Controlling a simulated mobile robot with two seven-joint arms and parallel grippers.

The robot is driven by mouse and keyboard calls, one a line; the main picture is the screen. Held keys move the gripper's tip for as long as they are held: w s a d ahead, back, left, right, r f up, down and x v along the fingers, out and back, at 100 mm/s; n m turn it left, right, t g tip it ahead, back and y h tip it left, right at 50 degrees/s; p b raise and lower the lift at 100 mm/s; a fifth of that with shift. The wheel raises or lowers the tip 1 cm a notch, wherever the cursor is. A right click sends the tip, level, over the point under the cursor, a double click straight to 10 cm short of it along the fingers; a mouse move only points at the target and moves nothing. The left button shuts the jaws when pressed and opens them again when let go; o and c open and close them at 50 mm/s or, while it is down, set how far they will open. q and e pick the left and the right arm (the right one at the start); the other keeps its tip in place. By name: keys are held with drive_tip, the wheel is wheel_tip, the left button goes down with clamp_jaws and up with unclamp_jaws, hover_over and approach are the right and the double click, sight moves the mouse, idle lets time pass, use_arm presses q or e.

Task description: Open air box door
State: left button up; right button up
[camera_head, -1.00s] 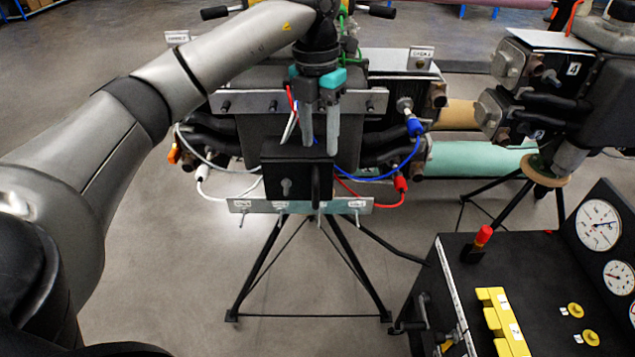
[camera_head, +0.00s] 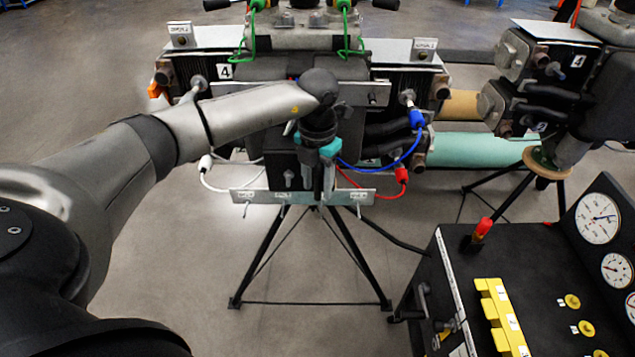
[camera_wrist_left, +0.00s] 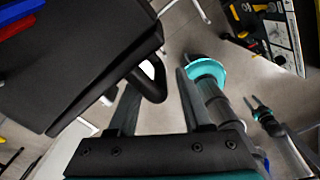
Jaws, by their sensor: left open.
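The black air box (camera_head: 280,162) sits at the middle of the turbine stand, above a pale metal strip, and its door looks closed. In the left wrist view the box (camera_wrist_left: 75,65) fills the upper left, with a black loop handle (camera_wrist_left: 153,84) sticking out of its face. My left gripper (camera_head: 324,190) points down in front of the box's right side and hides the handle in the head view. In the left wrist view its two fingers (camera_wrist_left: 157,100) are apart, one on each side of the handle. Contact with it cannot be told. My right gripper (camera_wrist_left: 258,108) appears small at the right; its opening is unclear.
Blue (camera_head: 416,120) and red (camera_head: 401,176) plugs with cables hang close to the right of the box. A black console (camera_head: 455,270) with gauges and yellow blocks stands at the lower right. A second stand unit (camera_head: 545,90) is at the right.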

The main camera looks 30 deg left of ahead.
use_arm(q)
drive_tip(key=shift+f, duration=0.3)
clamp_jaws()
drive_tip(key=shift+r, duration=0.1)
idle(1.2)
